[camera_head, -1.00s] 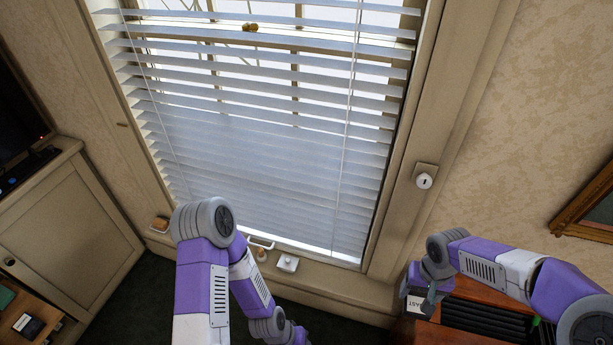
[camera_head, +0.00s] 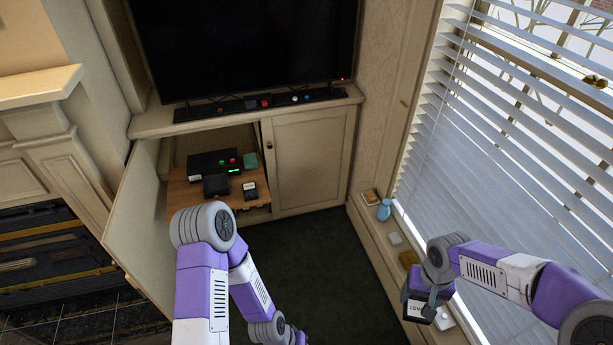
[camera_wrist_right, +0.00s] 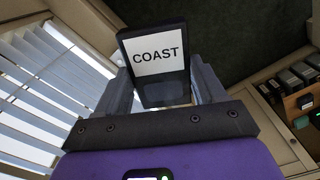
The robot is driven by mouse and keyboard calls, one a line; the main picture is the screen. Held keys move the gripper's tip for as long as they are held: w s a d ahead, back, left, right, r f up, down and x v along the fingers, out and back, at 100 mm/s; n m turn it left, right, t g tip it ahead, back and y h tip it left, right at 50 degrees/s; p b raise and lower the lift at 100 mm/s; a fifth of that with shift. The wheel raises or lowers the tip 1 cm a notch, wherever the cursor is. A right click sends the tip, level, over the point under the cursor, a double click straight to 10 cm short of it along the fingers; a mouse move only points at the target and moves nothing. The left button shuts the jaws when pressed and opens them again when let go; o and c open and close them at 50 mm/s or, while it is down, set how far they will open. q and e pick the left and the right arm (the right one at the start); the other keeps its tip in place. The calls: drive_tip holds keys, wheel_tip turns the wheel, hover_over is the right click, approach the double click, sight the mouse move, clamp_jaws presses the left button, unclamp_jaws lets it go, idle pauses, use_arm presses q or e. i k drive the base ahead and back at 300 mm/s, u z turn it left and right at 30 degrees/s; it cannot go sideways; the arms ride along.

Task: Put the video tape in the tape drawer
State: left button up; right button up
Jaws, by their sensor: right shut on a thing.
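My right gripper (camera_head: 430,295) is shut on the video tape (camera_head: 417,308), a black case with a white label, above the window sill at lower right. In the right wrist view the tape (camera_wrist_right: 157,62) stands between the fingers, its label reading COAST. In that view several upright black cases (camera_wrist_right: 289,80) stand in a row at the right edge; this may be the tape drawer, but I cannot tell for certain. In the head view my left arm hides the area below the cabinet's wooden shelf (camera_head: 236,199). The left gripper is out of the picture.
A black device (camera_head: 212,161) and a black tape with a white label (camera_head: 250,188) rest on the shelf. The cabinet's left door (camera_head: 135,215) stands open, its right door (camera_head: 306,160) shut. Small objects, including a blue one (camera_head: 384,210), line the sill. The dark carpet (camera_head: 325,260) is clear.

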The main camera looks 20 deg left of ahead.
sight(216, 186)
drive_tip(key=u, duration=0.65)
drive_tip(key=i, duration=2.45)
drive_tip(key=z, duration=4.45)
